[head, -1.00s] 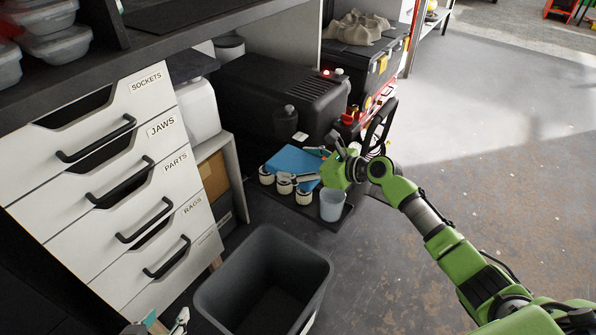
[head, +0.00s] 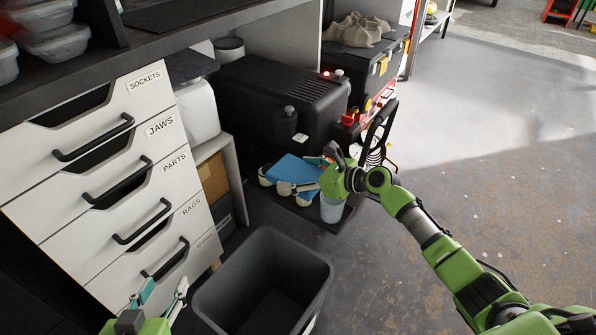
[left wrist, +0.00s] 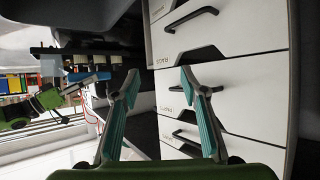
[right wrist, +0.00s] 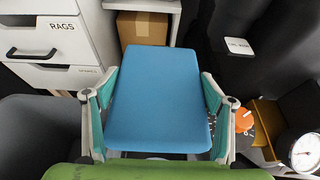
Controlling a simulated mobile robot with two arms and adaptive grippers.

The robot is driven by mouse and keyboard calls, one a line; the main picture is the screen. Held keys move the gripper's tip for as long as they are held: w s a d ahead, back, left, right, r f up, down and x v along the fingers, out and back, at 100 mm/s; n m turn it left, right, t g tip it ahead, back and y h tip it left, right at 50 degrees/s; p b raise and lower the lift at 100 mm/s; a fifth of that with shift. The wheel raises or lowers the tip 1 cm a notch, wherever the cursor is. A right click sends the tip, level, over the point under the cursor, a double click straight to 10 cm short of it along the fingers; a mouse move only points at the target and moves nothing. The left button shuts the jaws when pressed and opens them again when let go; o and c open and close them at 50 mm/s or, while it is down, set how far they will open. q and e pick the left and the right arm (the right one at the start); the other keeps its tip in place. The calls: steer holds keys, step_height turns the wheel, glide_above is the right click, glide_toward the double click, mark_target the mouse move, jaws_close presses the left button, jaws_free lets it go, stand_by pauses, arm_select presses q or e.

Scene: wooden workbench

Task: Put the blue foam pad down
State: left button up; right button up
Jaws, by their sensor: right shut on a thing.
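The blue foam pad (head: 297,169) is held by my right gripper (head: 298,188) over the dark tray (head: 328,222) on the floor. It hides part of the white-sided round items on that tray. In the right wrist view, the flat pad (right wrist: 157,100) fills the space between the two teal-lined fingers, which press its side edges. Whether its underside touches anything is hidden. My left gripper (head: 162,296) is at the bottom left of the head view, near the drawers. In the left wrist view its fingers (left wrist: 158,82) are wide apart and empty.
A light blue cup (head: 331,208) stands on the tray beside my right gripper. A dark open bin (head: 318,280) stands nearer. A white drawer cabinet (head: 90,165) is at left, and a black compressor-like box (head: 270,100) is behind the tray. Floor at right is clear.

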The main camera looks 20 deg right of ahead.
steer(key=shift+f, duration=0.1)
steer(key=o, duration=1.1)
